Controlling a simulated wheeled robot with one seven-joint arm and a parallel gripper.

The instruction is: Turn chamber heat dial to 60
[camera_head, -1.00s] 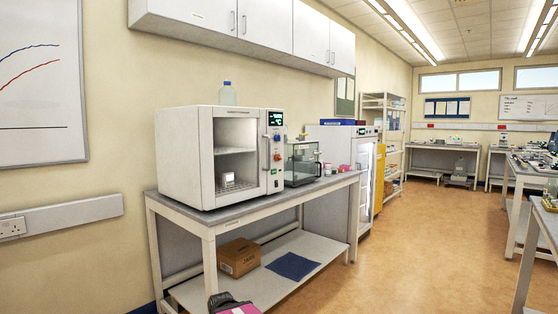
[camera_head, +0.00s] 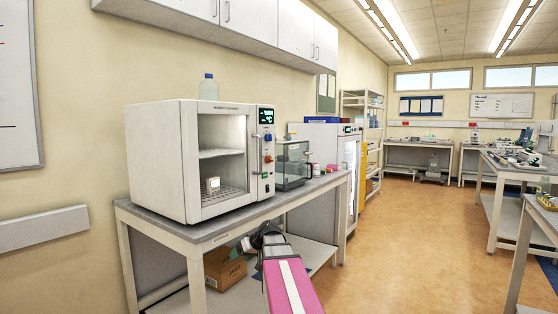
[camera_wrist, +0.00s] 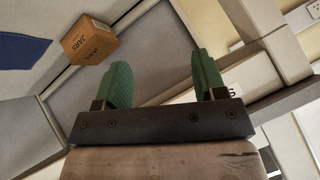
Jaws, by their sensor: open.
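The white chamber (camera_head: 160,160) stands on the grey-topped bench in the head view, with a windowed front. Labels and dial settings are too small to read, so I cannot tell which knob is the heat dial. My gripper (camera_head: 262,236) is in front of the bench, below the panel and apart from it. In the wrist view my gripper (camera_wrist: 163,78) has its green fingers spread, with nothing between them.
The bench edge (camera_head: 222,237) lies between my gripper and the chamber. A glass-walled instrument (camera_head: 292,165) stands right of the chamber. A cardboard box (camera_head: 225,270) sits on the lower shelf and shows in the wrist view (camera_wrist: 88,40). Open floor (camera_head: 400,240) lies to the right.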

